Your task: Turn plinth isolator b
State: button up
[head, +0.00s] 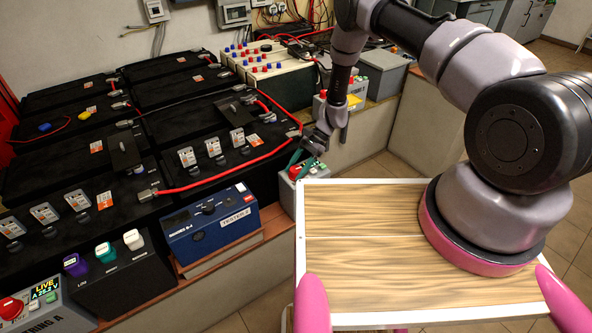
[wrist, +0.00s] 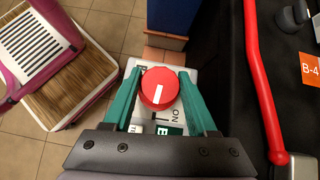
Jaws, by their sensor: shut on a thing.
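The isolator is a pale box (head: 312,175) on the low plinth, just beyond the tray's far left corner. Its round red knob (wrist: 160,88) with a white pointer line shows in the wrist view. The line runs nearly up and down in that picture, close to the ON marking (wrist: 174,113). My gripper (wrist: 159,78) has its teal fingers on both sides of the knob and is shut on it. In the head view my gripper (head: 295,160) reaches down over the box, and its fingers partly hide the knob.
Black batteries (head: 205,125) with red cables (head: 230,172) stand left of the isolator. A blue tester (head: 210,215) is in front of them. Another isolator box (head: 35,300) with a LIVE display stands at the lower left. Tiled floor lies right of the plinth.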

jog(key=m+t+y, duration=0.1)
jog(key=m+t, duration=0.2)
jog(key=m, duration=0.1)
jog(key=shift+y, duration=0.3)
jog(key=m+t, duration=0.3)
jog(key=m, duration=0.1)
jog(key=shift+s+m+t, duration=0.1)
jog(key=shift+m+t, duration=0.2)
jog(key=shift+m, duration=0.1)
jog(key=m+t, duration=0.3)
jog(key=m, duration=0.1)
jog(key=shift+m+t+h, duration=1.2)
jog(key=shift+m, duration=0.8)
jog(key=shift+w, duration=0.2)
jog(key=o, duration=1.4)
jog(key=shift+c, duration=0.2)
jog(key=shift+s, duration=0.1)
jog(key=v, duration=1)
jog(key=shift+s+d+r, duration=0.15)
jog(key=shift+s+r, duration=0.15)
